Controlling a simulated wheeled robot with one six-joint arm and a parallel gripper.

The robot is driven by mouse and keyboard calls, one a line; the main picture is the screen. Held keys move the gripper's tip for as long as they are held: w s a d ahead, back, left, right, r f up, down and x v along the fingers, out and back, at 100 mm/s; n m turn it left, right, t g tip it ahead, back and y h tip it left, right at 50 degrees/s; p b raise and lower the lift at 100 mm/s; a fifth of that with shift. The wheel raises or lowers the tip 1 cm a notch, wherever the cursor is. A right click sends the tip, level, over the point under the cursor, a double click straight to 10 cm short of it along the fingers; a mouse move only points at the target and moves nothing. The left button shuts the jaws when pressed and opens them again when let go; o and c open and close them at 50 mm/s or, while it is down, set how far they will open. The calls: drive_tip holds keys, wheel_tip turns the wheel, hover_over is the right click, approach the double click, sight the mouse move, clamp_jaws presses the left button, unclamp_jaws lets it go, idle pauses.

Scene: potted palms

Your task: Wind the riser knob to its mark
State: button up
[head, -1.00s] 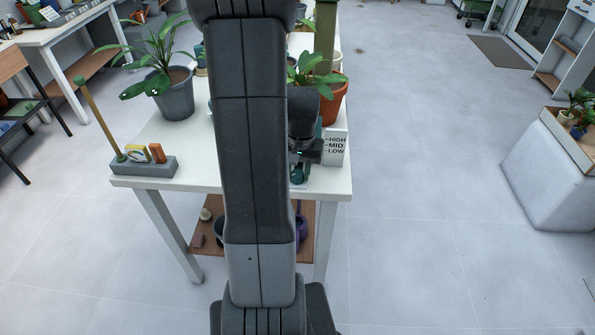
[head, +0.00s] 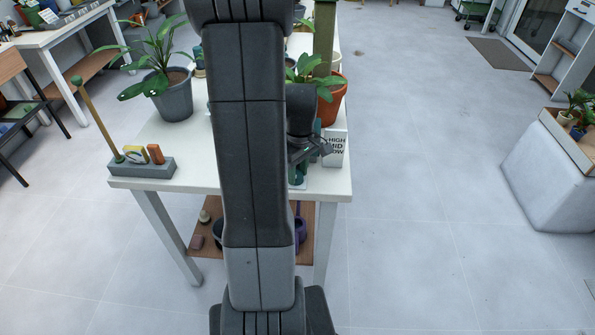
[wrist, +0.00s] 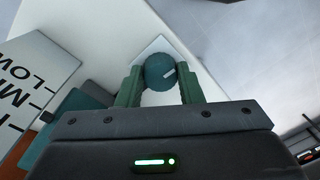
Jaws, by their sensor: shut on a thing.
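My gripper (wrist: 160,80) is shut on the knob, one green finger on each side. I cannot make out a target mark around the knob.
The white table (head: 200,178) also holds a grey-potted plant (head: 174,98), a terracotta pot (head: 332,105) and a grey block (head: 142,168) with a stick and small pieces. My arm hides the table's middle. Open floor lies to the right.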

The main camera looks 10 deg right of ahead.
drive_tip(key=n, duration=0.5)
drive_tip(key=shift+w+n, duration=0.1)
drive_tip(key=shift+n, duration=0.2)
drive_tip(key=n, duration=1)
drive_tip(key=shift+w+n+h, duration=0.1)
drive_tip(key=shift+n+h, duration=0.2)
drive_tip(key=shift+n, duration=0.1)
drive_tip(key=shift+a+n+p, duration=0.1)
drive_tip(key=shift+n+p, duration=0.4)
drive_tip(key=shift+n, duration=1.7)
drive_tip(key=o, duration=1)
drive_tip(key=r, duration=0.9)
drive_tip(key=r+p, duration=0.1)
drive_tip(key=r, duration=0.4)
drive_tip(key=shift+w+a, duration=0.2)
drive_tip(key=shift+a, duration=0.1)
